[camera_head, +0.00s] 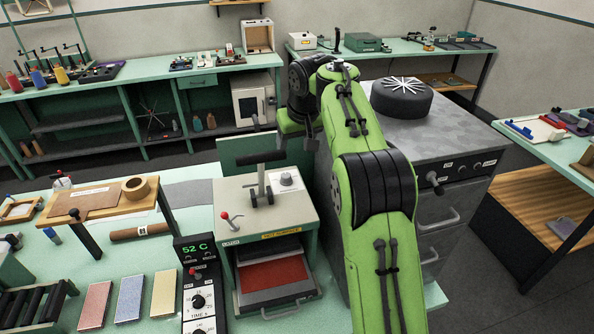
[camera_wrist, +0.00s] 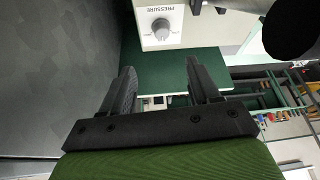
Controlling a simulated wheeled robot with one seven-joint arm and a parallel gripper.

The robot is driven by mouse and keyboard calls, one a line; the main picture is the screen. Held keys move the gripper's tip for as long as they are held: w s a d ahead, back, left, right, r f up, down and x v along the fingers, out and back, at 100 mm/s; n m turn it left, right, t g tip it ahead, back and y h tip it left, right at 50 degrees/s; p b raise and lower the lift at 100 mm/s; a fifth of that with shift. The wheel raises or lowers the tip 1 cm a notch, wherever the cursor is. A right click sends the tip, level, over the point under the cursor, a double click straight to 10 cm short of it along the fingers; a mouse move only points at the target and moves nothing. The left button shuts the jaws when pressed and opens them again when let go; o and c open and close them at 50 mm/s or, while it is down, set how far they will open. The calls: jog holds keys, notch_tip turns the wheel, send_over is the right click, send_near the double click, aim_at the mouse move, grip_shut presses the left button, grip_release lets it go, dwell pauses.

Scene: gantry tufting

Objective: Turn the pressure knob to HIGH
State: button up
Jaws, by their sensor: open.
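The pressure knob (camera_wrist: 161,27) is a round grey dial on a pale panel, with the word PRESSURE beside it in the wrist view. In the head view the knob (camera_head: 287,181) sits on top of the pale green press (camera_head: 236,205), right of its T-handled lever (camera_head: 261,175). My gripper (camera_wrist: 165,78) is open and empty, its two dark fingers spread. The knob lies beyond the fingertips, roughly in line with the gap between them and apart from both. The knob's pointer setting is too small to read. In the head view my fingers are not clearly distinguishable.
The press has a red-knobbed latch lever (camera_head: 226,215) and a "HOT SURFACE" label (camera_head: 281,235). A grey cabinet (camera_head: 445,140) with a black round cushion (camera_head: 402,97) stands right of my arm.

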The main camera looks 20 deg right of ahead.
aim_at(286, 175)
jog(key=x, duration=1.4)
jog(key=shift+a+f+b, duration=0.25)
jog(key=shift+a+b, duration=0.05)
jog(key=shift+b, duration=0.1)
jog(key=c, duration=1)
jog(key=shift+m+h, duration=0.3)
jog(key=shift+m, duration=0.4)
jog(key=o, duration=1)
jog(key=shift+r, duration=0.1)
jog(key=v, duration=0.7)
jog(key=shift+r, duration=0.15)
